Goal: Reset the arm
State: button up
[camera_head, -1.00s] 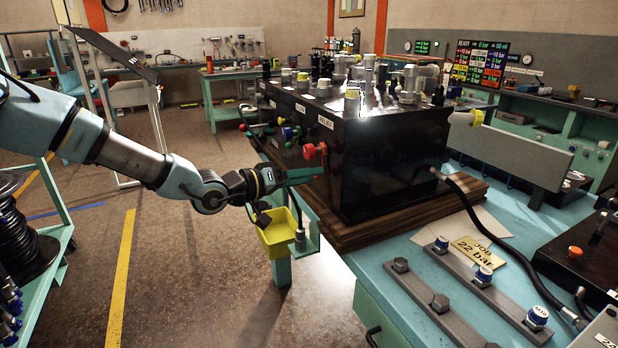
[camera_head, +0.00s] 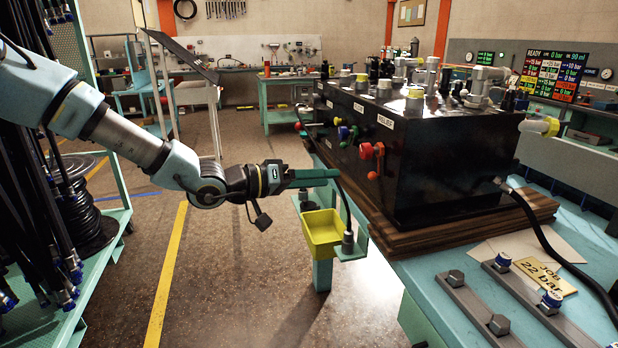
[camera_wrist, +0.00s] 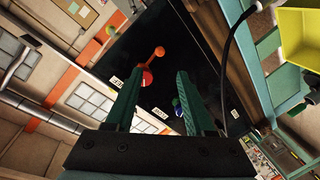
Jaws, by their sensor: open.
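My arm reaches in from the left in the head view. My gripper (camera_head: 325,178) points right, level, above the yellow bin and short of the black hydraulic block (camera_head: 440,165). In the wrist view the green fingers of my gripper (camera_wrist: 157,95) stand apart with nothing between them. Beyond them shows the black block's face with a red knob with an orange lever (camera_wrist: 148,75) and a blue knob (camera_wrist: 178,108). The red knob also shows in the head view (camera_head: 367,151). The fingertips appear clear of the block.
A yellow bin (camera_head: 324,231) sits on a bracket at the bench's side, below my gripper. A dark hose (camera_head: 348,205) rises beside it. A rack of black hoses (camera_head: 35,190) stands at the left. The bench (camera_head: 450,325) carries bars with bolts. The floor between is free.

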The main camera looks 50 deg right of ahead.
jog(key=w+a+f+n+t+y, duration=0.3)
jog(key=w+a+f+t+y, duration=0.15)
jog(key=w+a, duration=0.7)
jog(key=w+a+f+n+t+y, duration=0.2)
jog(key=w+a+f+t+y, duration=0.3)
jog(key=w+a, duration=0.7)
jog(key=a+n+t+y, duration=0.2)
jog(key=a+n+y, duration=0.15)
jog(key=a, duration=1.55)
jog(key=s+a+r+n+g, duration=0.1)
jog(key=s+a+n, duration=0.1)
jog(key=a, duration=0.4)
jog(key=s+a+r+n+g+y, duration=0.1)
jog(key=s+a+r+n, duration=0.1)
jog(key=s+a, duration=0.3)
jog(key=a+n, duration=0.1)
jog(key=a, duration=0.1)
jog(key=shift+s+a+r, duration=0.15)
jog(key=shift+a+r, duration=0.15)
